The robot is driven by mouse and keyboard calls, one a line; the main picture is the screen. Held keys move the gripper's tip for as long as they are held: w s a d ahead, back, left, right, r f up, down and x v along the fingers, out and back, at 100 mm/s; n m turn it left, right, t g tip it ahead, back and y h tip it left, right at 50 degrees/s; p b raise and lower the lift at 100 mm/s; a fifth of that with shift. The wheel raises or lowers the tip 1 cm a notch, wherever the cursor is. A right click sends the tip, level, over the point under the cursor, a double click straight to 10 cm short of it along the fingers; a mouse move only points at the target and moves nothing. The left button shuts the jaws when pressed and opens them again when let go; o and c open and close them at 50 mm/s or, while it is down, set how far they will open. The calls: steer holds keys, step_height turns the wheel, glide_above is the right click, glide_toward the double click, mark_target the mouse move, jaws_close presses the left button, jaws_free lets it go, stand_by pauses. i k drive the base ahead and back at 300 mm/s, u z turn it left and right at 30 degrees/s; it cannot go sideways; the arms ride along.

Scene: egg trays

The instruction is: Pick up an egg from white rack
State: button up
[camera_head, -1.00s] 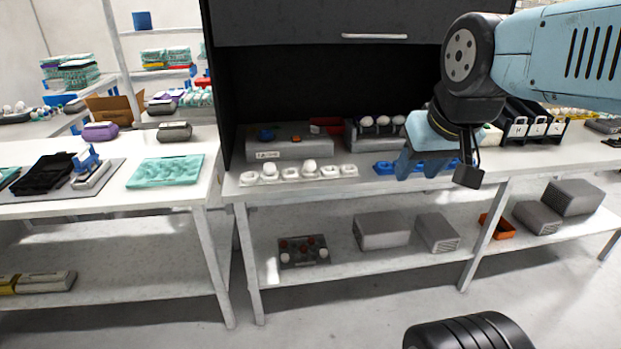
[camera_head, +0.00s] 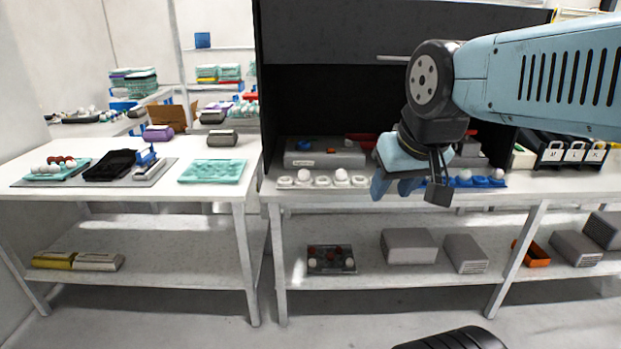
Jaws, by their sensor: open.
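The white rack (camera_head: 322,183) lies along the front edge of the right-hand table. Two white eggs stand up from it: one egg (camera_head: 304,175) left of its middle and another egg (camera_head: 341,175) further right. My gripper (camera_head: 394,190) is to the right of the rack, in front of the table edge in the picture. It is open, pale blue and points downward, with nothing seen between its fingers. It hides the right end of the rack and part of a blue rack (camera_head: 476,182) that holds white eggs.
A grey box (camera_head: 330,158) stands behind the white rack, under the dark hood. Black carriers (camera_head: 575,155) stand at the right. The left table holds a teal tray (camera_head: 212,172). The lower shelf bears a tray of eggs (camera_head: 331,259), grey boxes (camera_head: 408,246) and an orange bin (camera_head: 531,253).

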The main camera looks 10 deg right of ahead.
mark_target(340, 173)
steer(key=u, duration=0.2)
steer(key=i, duration=1)
steer(key=z, duration=0.05)
